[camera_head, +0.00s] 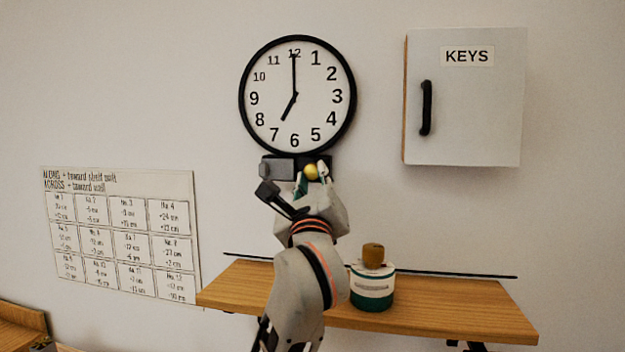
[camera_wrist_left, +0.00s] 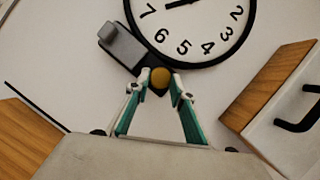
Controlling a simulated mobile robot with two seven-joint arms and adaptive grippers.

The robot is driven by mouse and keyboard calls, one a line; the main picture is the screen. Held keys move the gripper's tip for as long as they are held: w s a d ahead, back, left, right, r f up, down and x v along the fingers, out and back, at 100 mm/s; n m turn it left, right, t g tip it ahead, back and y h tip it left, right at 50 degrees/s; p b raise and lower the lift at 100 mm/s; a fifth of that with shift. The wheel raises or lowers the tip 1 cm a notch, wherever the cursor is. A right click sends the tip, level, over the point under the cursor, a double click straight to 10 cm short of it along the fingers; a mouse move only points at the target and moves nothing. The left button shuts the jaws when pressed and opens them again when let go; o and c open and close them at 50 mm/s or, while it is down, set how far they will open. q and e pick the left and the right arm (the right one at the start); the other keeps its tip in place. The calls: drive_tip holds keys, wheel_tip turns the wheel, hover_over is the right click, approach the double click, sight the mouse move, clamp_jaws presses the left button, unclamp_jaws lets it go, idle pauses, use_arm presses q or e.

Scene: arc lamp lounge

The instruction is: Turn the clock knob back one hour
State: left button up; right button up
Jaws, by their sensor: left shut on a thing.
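The round wall clock (camera_head: 317,77) has a white face and black rim. Its short hand points at 7 and its long hand at 12. The brass-coloured knob (camera_head: 311,171) sits just below the clock on a dark mount. My left gripper (camera_head: 312,178) reaches up to it and is shut on the knob. In the left wrist view the knob (camera_wrist_left: 160,78) shows between the two green-padded fingertips (camera_wrist_left: 160,84), and the lower part of the clock (camera_wrist_left: 190,50) is behind. My right gripper is in neither view.
A grey block (camera_head: 277,168) is mounted left of the knob. A wooden shelf (camera_head: 440,306) below carries a white and green canister (camera_head: 372,289) with a brown knob on top. A KEYS cabinet (camera_head: 470,110) hangs at right, a paper chart (camera_head: 122,235) at left.

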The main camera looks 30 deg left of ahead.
use_arm(q)
drive_tip(key=o, duration=1.1)
drive_tip(key=shift+o, duration=0.2)
drive_tip(key=v, duration=1.2)
drive_tip(key=shift+f, duration=0.1)
